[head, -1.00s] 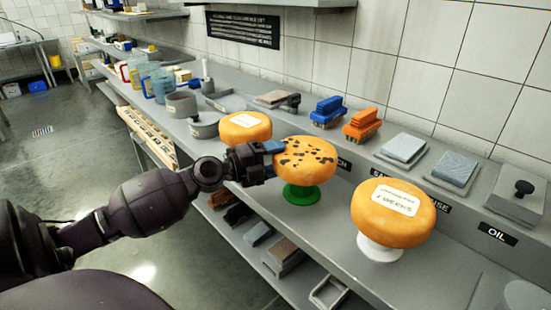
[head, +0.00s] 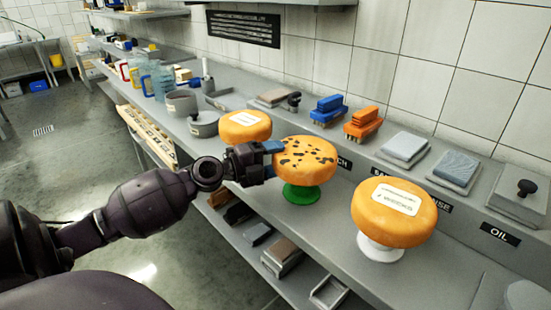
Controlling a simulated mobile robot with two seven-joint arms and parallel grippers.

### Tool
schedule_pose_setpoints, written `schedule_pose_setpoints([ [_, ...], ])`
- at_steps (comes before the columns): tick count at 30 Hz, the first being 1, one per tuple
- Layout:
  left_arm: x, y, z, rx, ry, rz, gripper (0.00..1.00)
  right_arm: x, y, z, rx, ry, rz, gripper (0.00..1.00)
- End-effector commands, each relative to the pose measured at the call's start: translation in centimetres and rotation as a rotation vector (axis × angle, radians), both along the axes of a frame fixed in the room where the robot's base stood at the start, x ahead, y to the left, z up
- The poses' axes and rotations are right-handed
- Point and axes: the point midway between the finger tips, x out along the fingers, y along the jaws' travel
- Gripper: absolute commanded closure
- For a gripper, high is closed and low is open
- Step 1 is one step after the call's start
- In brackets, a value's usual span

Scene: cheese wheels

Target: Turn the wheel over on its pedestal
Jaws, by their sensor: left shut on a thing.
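An orange cheese wheel with dark spots on its top (head: 308,153) sits on a green pedestal (head: 301,194) near the middle of the bench. My left gripper (head: 276,158) reaches in from the left and is shut on the spotted wheel's left side. One blue finger shows over the wheel's upper left edge; the other finger is hidden. The wheel lies about level, and I cannot tell whether it is clear of the pedestal. Two other orange wheels carry white labels: one (head: 376,222) on a white pedestal (head: 380,249) at right, one (head: 246,118) behind at left. My right gripper is not in view.
A blue brush (head: 328,112) and an orange brush (head: 362,125) stand behind the wheels. Grey pads (head: 404,148) and a lidded oil box (head: 519,200) line the right back. Pots (head: 203,125) and jugs are at left. A lower shelf holds several blocks.

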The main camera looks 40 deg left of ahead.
Motion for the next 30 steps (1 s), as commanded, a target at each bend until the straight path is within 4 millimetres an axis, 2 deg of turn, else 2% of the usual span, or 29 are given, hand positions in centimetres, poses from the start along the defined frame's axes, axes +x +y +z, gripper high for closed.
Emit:
schedule_pose_setpoints([
  [14,0.05,-0.01,0.17,-0.002,-0.007,0.001,0.98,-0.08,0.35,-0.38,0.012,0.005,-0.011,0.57],
  [15,0.05,-0.01,0.17,-0.002,-0.007,0.001,0.40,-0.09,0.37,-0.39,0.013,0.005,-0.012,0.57],
  [21,0.03,0.00,0.07,-0.001,-0.005,0.000,0.12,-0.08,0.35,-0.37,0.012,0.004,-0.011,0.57],
  [30,-0.04,0.00,-0.36,0.000,0.003,-0.001,0.12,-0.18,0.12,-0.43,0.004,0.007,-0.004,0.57],
])
